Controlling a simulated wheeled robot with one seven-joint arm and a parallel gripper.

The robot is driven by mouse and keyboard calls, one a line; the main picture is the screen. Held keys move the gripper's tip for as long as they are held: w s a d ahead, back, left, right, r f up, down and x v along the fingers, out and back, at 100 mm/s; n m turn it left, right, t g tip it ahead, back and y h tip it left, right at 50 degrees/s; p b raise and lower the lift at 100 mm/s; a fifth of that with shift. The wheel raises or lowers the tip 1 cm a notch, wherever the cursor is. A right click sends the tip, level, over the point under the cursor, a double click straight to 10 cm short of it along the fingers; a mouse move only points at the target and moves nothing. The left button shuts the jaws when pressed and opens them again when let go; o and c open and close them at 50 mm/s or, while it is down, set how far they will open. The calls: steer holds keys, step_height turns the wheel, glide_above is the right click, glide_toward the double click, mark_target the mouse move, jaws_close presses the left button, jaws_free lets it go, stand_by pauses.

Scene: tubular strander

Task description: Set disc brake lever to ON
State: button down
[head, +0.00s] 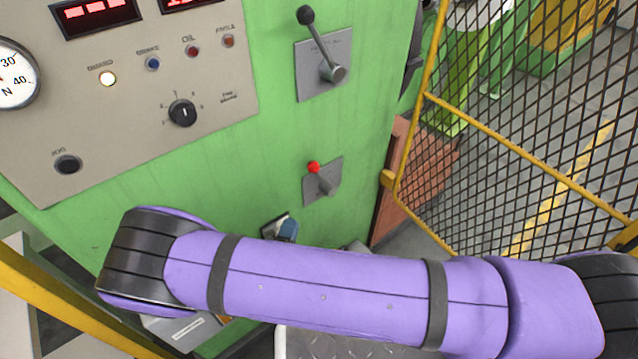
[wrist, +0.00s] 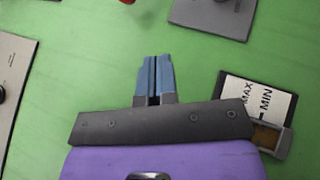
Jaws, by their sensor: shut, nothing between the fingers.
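A short lever with a red ball knob (head: 313,168) sits on a grey plate (head: 308,191) low on the green cabinet, its knob up and left of the pivot. In the wrist view, the knob (wrist: 127,2) is cut by the top edge, with a grey plate (wrist: 212,14) to its right. A longer lever with a black knob (head: 306,15) is above, tilted up-left; its plate's lettering is unreadable. I cannot read which is the disc brake lever. My gripper (wrist: 153,80) is shut and empty, below the red knob; its blue fingertips (head: 289,229) show above my arm.
A MAX/MIN level gauge (wrist: 258,104) is right of my gripper. A control panel (head: 120,125) with lamps and a rotary knob is at left. A yellow-framed mesh guard (head: 520,130) stands at right. My purple arm hides the lower cabinet.

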mark_target(321, 178)
steer(key=shift+s+f+n+y, duration=0.1)
steer(key=shift+f+n+y, duration=0.2)
steer(key=shift+f, duration=0.15)
steer(key=shift+s+d+r+x, duration=0.2)
steer(key=shift+d+x, duration=0.2)
steer(key=shift+x, duration=1.75)
steer(key=shift+s+d+r+x, duration=0.2)
steer(key=shift+d+x, duration=0.2)
steer(key=shift+x, duration=1.7)
steer(key=shift+s+d+r+x, duration=0.15)
steer(key=shift+s+d+x, duration=0.2)
steer(key=shift+x, duration=1.8)
steer(key=shift+w, duration=0.1)
steer(key=shift+d, duration=0.1)
